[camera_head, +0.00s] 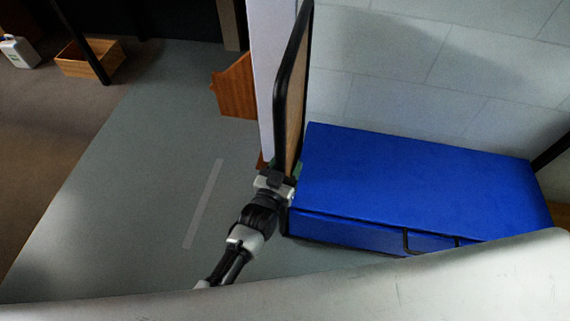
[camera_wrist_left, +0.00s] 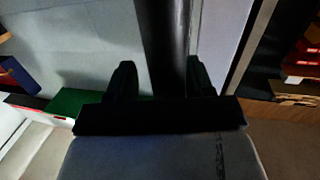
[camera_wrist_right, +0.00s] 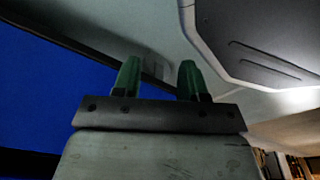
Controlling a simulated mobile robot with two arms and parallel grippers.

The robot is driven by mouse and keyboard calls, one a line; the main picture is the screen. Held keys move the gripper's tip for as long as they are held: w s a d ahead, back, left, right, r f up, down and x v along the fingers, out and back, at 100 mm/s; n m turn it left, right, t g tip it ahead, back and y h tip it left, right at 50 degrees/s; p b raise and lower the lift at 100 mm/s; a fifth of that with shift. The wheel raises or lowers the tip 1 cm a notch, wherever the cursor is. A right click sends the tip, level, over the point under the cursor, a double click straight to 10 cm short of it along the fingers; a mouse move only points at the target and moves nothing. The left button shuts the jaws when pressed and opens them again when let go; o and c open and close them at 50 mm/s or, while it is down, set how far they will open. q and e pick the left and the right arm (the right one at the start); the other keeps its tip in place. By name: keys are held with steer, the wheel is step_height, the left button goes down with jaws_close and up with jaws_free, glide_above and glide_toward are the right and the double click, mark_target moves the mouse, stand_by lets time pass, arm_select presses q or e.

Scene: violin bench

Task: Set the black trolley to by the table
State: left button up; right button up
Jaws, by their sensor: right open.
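A black tubular upright frame (camera_head: 283,82), which looks like part of the black trolley, stands at the left end of a blue cabinet (camera_head: 415,180) in the head view. Its base and wheels cannot be made out. My left gripper (camera_head: 280,180) is at the frame's lower visible part. In the left wrist view a black tube (camera_wrist_left: 165,45) passes between the left gripper's fingers (camera_wrist_left: 160,82); a narrow gap shows at one side, and firm contact cannot be judged. My right gripper (camera_wrist_right: 158,80) is open and empty in the right wrist view. No table can be told for sure.
A white panel (camera_head: 264,70) and a brown wooden piece (camera_head: 236,88) stand just left of the frame. A wooden box (camera_head: 88,64) and a white container (camera_head: 20,52) are at the far left. The grey floor (camera_head: 125,190) left of my left arm is clear.

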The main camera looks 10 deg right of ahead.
arm_select(q)
steer(key=shift+a, duration=0.15)
steer(key=shift+s+a, duration=0.15)
steer(key=shift+s, duration=0.1)
steer(key=p+v, duration=0.1)
steer(key=v, duration=0.9)
arm_select(e)
steer(key=s, duration=0.1)
steer(key=s+f, duration=0.2)
steer(key=s, duration=0.1)
steer(key=shift+s+d+f, duration=0.1)
steer(key=shift+d+f, duration=0.15)
steer(key=shift+d, duration=0.1)
arm_select(q)
steer(key=shift+f, duration=0.1)
